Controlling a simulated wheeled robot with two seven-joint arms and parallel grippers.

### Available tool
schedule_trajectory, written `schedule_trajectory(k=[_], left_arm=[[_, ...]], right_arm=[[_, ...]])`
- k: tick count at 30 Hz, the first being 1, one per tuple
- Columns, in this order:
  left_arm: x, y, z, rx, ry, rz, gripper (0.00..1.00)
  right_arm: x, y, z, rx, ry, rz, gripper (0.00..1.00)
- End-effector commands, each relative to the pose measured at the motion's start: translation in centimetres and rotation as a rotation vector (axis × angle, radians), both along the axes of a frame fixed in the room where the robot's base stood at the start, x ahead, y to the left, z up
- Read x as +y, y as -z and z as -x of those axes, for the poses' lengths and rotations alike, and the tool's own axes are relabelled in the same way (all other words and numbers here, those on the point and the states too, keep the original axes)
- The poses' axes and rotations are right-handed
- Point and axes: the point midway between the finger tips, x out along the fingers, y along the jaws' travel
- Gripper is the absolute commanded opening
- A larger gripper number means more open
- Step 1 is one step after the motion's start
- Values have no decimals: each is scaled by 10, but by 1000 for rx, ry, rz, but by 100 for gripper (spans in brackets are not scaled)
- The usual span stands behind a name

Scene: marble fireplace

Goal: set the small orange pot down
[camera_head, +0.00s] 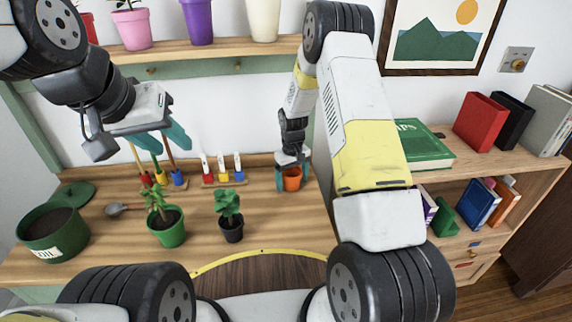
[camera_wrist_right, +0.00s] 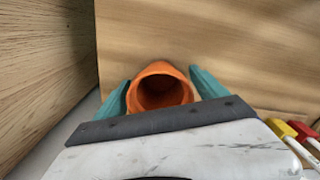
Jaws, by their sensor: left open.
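The small orange pot (camera_head: 292,181) is at the back right of the wooden potting bench (camera_head: 285,222). My right gripper (camera_head: 292,170) reaches down to it, with teal fingers on both sides of it. In the right wrist view the empty orange pot (camera_wrist_right: 161,90) sits between the fingers of my right gripper (camera_wrist_right: 160,88), which appear shut on it. I cannot tell whether the base of the pot touches the bench. My left gripper (camera_head: 176,138) is raised at the left above the bench, open and empty.
A black pot with a plant (camera_head: 231,225) and a green pot with a plant (camera_head: 166,228) stand left of the orange pot. A green soil tub (camera_head: 50,235) is far left. Small tools (camera_head: 223,173) stand along the back. Bare bench lies in front of the orange pot.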

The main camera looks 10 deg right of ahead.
Motion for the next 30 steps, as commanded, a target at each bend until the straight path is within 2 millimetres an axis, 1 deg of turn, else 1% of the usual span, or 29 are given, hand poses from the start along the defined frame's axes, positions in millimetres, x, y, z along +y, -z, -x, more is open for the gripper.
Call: schedule_trajectory(k=[8,11,18,21,25,30], left_arm=[[0,0,0,0,0,0,40],[0,0,0,0,0,0,40],[0,0,0,0,0,0,40],[0,0,0,0,0,0,40],[0,0,0,0,0,0,40],[0,0,0,0,0,0,40]], right_arm=[[0,-3,0,-1,0,0,81],[0,-13,-1,-3,0,0,81],[0,-54,-1,-3,0,-1,81],[0,-67,-1,-3,0,-1,81],[0,-77,0,-2,0,-1,81],[0,-78,0,0,0,0,81]])
